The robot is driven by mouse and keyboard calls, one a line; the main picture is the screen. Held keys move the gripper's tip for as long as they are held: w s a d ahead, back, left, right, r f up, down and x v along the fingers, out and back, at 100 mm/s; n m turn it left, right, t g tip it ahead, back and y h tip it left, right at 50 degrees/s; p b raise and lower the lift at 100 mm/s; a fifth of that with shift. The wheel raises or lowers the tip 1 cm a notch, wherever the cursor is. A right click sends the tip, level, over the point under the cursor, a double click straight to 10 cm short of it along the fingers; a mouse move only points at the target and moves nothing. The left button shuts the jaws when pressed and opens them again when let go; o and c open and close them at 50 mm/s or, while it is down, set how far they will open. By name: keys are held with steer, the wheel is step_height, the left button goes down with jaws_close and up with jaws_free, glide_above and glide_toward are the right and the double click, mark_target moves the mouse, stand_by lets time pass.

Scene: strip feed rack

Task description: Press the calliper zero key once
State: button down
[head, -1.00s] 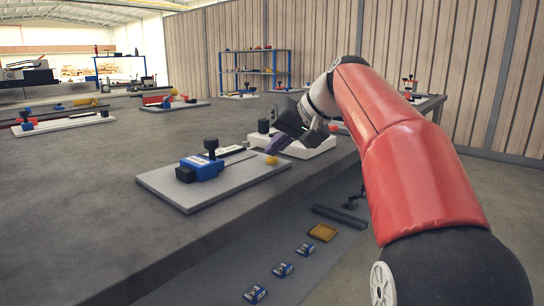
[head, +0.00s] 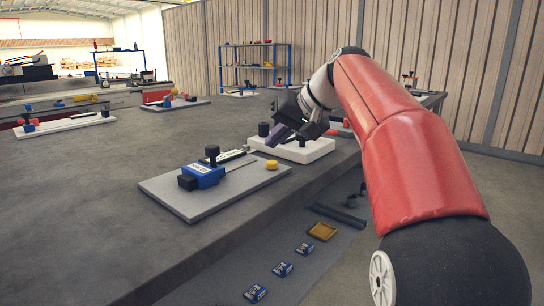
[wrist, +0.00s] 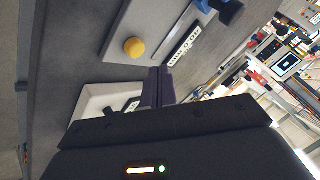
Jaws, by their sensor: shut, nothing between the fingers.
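A pale plate (head: 215,203) on the bench carries a blue block (head: 203,176) with black knobs, a dark-and-white graduated strip (head: 240,161) and a round yellow button-like piece (head: 272,164). I cannot tell for certain which part is the zero key. The yellow piece (wrist: 134,47) and the strip (wrist: 183,47) also show in the wrist view. My gripper (head: 277,137) has dark purplish fingers, shut and empty, pointing down-left. It is above the bench by a white box (head: 300,150), beyond the yellow piece and apart from it. The fingers (wrist: 158,85) hide part of the wrist view.
Below the bench edge, a lower ledge holds several small blue packs (head: 282,269) and a yellow tray (head: 322,231). Similar plates stand further back. The bench left of the plate is clear.

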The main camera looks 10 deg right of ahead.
mark_target(277, 168)
step_height(277, 168, up, 4)
steer(key=p, duration=0.2)
steer(key=shift+f+p, duration=0.2)
steer(key=shift+p, duration=0.15)
steer(key=shift+f, duration=0.1)
